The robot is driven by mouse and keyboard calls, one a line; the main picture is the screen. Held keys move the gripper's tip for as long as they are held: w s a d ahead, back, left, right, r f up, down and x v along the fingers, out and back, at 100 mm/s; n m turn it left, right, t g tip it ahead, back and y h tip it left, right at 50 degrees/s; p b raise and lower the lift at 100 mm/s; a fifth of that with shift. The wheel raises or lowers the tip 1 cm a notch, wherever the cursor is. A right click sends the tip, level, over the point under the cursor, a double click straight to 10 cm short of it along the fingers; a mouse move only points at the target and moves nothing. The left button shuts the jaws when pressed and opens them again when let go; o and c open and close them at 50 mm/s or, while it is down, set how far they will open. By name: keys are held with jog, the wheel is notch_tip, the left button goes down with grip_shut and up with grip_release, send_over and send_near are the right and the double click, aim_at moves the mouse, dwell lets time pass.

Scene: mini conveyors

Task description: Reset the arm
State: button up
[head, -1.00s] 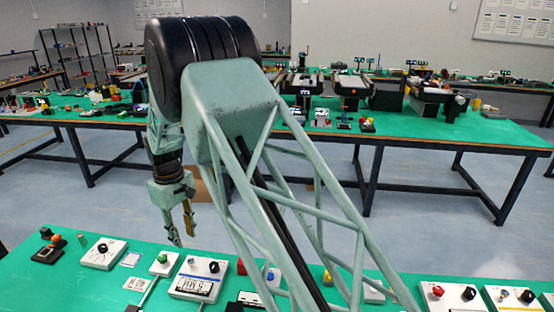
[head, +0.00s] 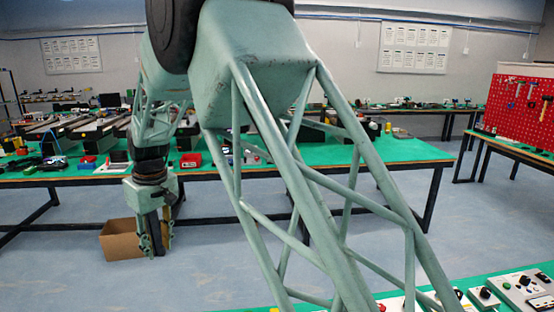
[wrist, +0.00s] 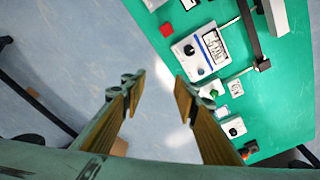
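My gripper (head: 155,240) hangs at the end of my green arm, pointing down, at the left of the head view. Behind it in the picture is a cardboard box (head: 120,241) on the floor. In the wrist view the two fingers of my gripper (wrist: 160,90) stand apart with only floor seen between them. It is open and empty. My arm's lattice link hides much of the middle of the head view.
A long green table (head: 400,150) with conveyors stands behind my arm. A red tool board (head: 524,108) is at the right. Open floor lies between.

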jog(key=w+d+r+m+t+y, duration=0.1)
jog(key=d+r+m, duration=0.2)
jog(key=d+r, duration=0.8)
jog(key=d+r+m+t, duration=0.15)
jog(key=d+r, duration=0.55)
jog(key=d, duration=0.7)
jog(key=s+d+r+m, duration=0.2)
jog(key=s+d+r, duration=0.2)
jog(key=s+d, duration=0.3)
jog(key=s+d+r+m, duration=0.1)
jog(key=s+d+r, duration=0.2)
jog(key=s+d, duration=0.45)
jog(key=s+d+f+m, duration=0.1)
jog(key=s+d, duration=0.4)
jog(key=s, duration=0.4)
jog(key=s+d+f+m+h, duration=0.1)
jog(key=s+d, duration=0.5)
jog(key=s, duration=0.4)
jog(key=s+d+f+m+h, duration=0.1)
jog(key=s+d, duration=0.5)
jog(key=s, duration=0.4)
jog(key=shift+s+f+t, duration=0.25)
jog(key=shift+f+t, duration=0.1)
